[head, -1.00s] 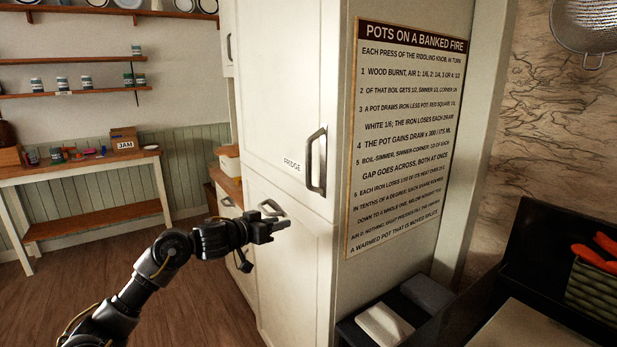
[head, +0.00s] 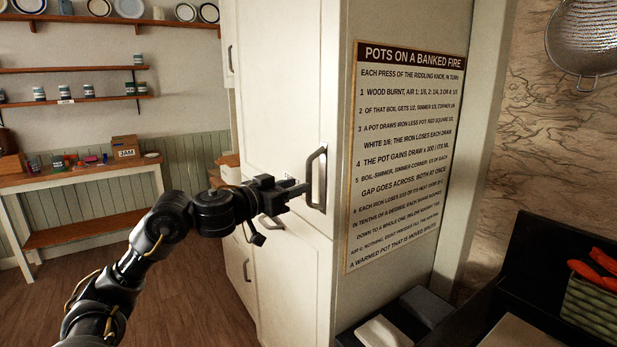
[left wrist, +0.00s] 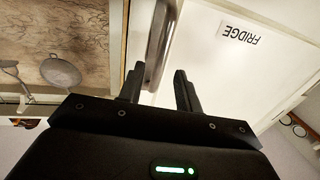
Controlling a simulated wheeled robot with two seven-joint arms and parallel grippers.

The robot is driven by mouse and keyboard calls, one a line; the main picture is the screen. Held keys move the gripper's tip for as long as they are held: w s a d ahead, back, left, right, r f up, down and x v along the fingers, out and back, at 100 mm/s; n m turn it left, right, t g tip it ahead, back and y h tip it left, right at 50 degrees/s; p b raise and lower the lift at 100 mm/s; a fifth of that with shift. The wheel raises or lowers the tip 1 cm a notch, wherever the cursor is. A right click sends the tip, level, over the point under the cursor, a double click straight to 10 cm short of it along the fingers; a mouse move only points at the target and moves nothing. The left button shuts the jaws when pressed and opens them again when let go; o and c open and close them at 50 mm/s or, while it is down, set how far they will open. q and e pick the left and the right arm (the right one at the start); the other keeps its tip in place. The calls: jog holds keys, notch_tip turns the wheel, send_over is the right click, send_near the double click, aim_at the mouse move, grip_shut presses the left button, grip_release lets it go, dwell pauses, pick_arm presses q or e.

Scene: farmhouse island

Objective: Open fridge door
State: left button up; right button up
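The fridge door (head: 280,90) is a cream upper panel and is shut. Its dark metal handle (head: 321,180) stands upright near the door's right edge. My left gripper (head: 298,189) is at the handle's left side and covers the door's label in the head view. In the left wrist view my left gripper (left wrist: 160,88) has its two fingers apart. The handle (left wrist: 160,40) shows in the gap, close to the left finger; I cannot tell whether they touch. The FRIDGE label (left wrist: 238,34) is to its right. My right gripper is not in view.
A lower cream door (head: 290,270) with its own handle is below. A lettered board (head: 405,150) hangs on the cabinet's side. A dark counter with a carrot basket (head: 592,305) is at the right. Open wooden floor (head: 195,300) lies to the left.

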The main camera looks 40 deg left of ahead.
aim_at(309, 202)
pick_arm(q)
jog(key=shift+w+d+p, duration=0.15)
jog(key=shift+w+p, duration=0.15)
jog(key=shift+w, duration=1.05)
jog(key=shift+w+d+p, duration=0.1)
jog(key=shift+w+p, duration=0.15)
jog(key=shift+w, duration=1.1)
grip_shut()
